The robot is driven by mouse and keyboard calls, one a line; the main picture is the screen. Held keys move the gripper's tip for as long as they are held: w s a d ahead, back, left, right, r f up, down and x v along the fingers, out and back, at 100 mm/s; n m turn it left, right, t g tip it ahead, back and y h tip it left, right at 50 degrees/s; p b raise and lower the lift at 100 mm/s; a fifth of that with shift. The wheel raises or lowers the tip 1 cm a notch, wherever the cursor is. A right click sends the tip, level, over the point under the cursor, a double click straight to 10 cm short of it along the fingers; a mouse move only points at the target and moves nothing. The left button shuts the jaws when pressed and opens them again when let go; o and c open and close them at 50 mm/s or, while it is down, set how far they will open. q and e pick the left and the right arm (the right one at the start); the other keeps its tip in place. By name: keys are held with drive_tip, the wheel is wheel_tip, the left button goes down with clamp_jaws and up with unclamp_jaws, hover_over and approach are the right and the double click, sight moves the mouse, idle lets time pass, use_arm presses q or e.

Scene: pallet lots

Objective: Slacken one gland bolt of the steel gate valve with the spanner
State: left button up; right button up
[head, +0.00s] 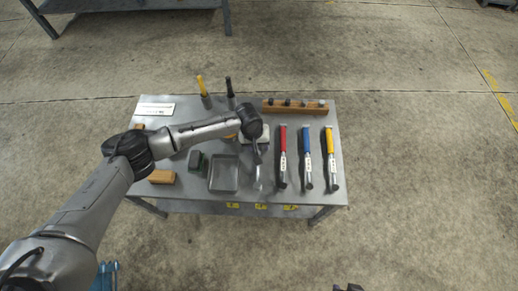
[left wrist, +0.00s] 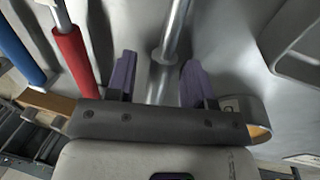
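My left gripper (head: 257,152) is over the middle of the grey workbench (head: 320,112), pointing down. In the left wrist view its two purple fingers (left wrist: 159,82) are spread apart. A silver bar-shaped tool (left wrist: 172,35), which looks like the spanner, runs between them with a gap on each side. In the head view its silver shaft (head: 258,180) shows just below the gripper; its upper end is hidden. I cannot make out the gate valve or its gland bolts in either view. My right gripper is not recognisable; only a small dark shape cuts the bottom edge.
Red (head: 283,155), blue (head: 307,158) and yellow (head: 330,155) handled tools lie right of the spanner. A grey tray (head: 223,188) is close on its left. A wooden rack (head: 295,110) and two upright handles (head: 202,88) stand along the back.

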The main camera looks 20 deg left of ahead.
use_arm(q)
clamp_jaws()
drive_tip(key=shift+r, duration=0.1)
idle(0.4)
